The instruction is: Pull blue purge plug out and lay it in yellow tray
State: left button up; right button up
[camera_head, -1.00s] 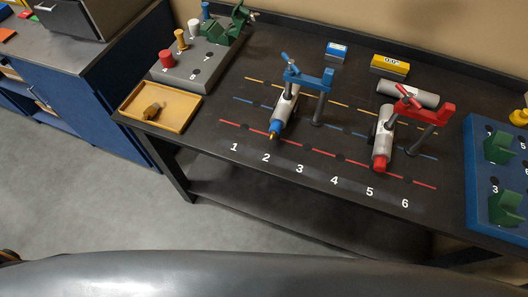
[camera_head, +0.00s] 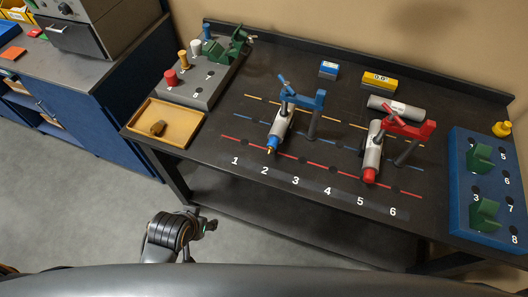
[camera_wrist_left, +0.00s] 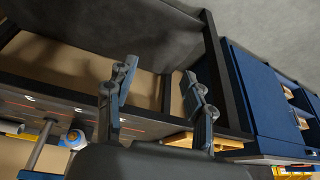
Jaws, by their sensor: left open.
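A grey cylinder (camera_head: 281,124) with a blue plug end (camera_head: 272,142) lies under a blue clamp (camera_head: 304,99) near number 2. The blue end also shows at the lower left of the left wrist view (camera_wrist_left: 73,138). The yellow tray (camera_head: 184,140) sits at the table's left front corner, with a small brown piece (camera_head: 158,128) in it. A second blue plug (camera_head: 207,32) stands at the back of the grey block. My left gripper (camera_head: 207,223) is in front of the table, below the tray, apart from everything. In the left wrist view its fingers (camera_wrist_left: 156,105) are spread and empty.
A red clamp (camera_head: 408,126) holds a red-ended cylinder (camera_head: 373,152) to the right. The grey block (camera_head: 192,88) with coloured plugs stands behind the tray. A blue block (camera_head: 459,190) is at the right end. The table's front edge lies between my left gripper and the tabletop.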

pick_arm(q)
jog(key=w+d+r+t, duration=0.3)
jog(key=w+d+r, duration=0.25)
jog(key=w, duration=0.25)
jog(key=m+t+h, duration=0.2)
jog(key=t+h, duration=0.1)
jog(key=t, duration=0.1)
send_near(271, 147)
jog(key=x, duration=0.3)
jog(key=shift+w+a+f+p, duration=0.15)
jog(key=shift+a+f+p, duration=0.05)
jog(key=shift+f+p, duration=0.15)
jog(key=b+x, duration=0.3)
jog(key=x, duration=0.1)
jog(key=b+x, duration=0.3)
jog(key=x, duration=0.1)
jog(key=shift+w+d, duration=0.15)
jog(key=shift+d, duration=0.15)
jog(key=shift+w+d, duration=0.15)
jog(key=shift+w, duration=0.15)
jog(key=shift+p, duration=0.4)
